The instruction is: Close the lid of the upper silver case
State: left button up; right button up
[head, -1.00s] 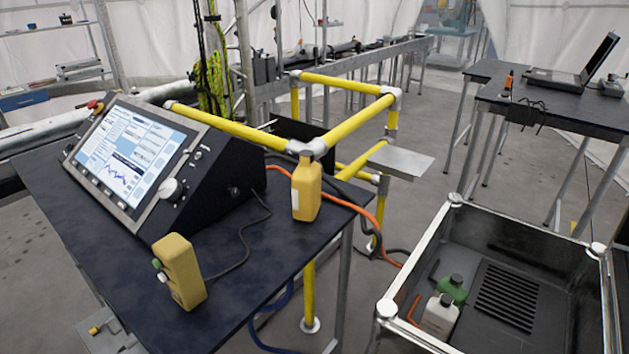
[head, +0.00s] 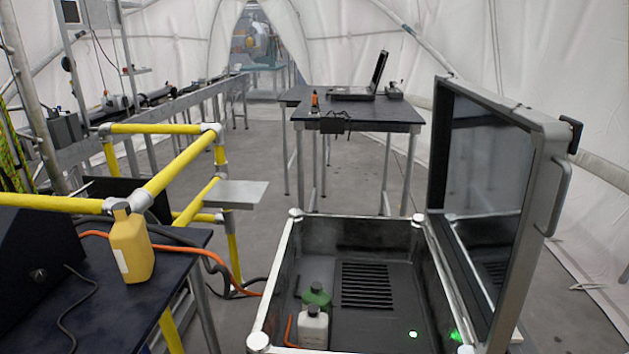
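The silver case (head: 284,262) stands open in the lower middle of the head view. Its lid (head: 556,142) stands upright along the right side, with a handle on its outer face and a dark inner panel. Inside the case are a white bottle (head: 312,328), a green-topped bottle (head: 317,296), a black slotted grille (head: 367,286) and small green lights. The bottom of the case is cut off by the frame. I cannot see a second case below it. Neither of my grippers is in view.
At left, a dark table (head: 120,305) holds a yellow jug (head: 131,245) and the black console's edge. Yellow railing (head: 180,165) with a grey plate (head: 235,194) stands between table and case. A far table (head: 375,122) carries a laptop (head: 365,88). Grey floor lies open between.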

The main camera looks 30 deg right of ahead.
aim_at(501, 173)
jog(key=z, duration=2.15)
jog(key=u, duration=0.5)
jog(key=i+l+u, duration=0.2)
jog(key=l+u, duration=0.25)
jog(key=i+l+u, duration=0.1)
jog(key=l+u, duration=0.8)
jog(key=i, duration=0.05)
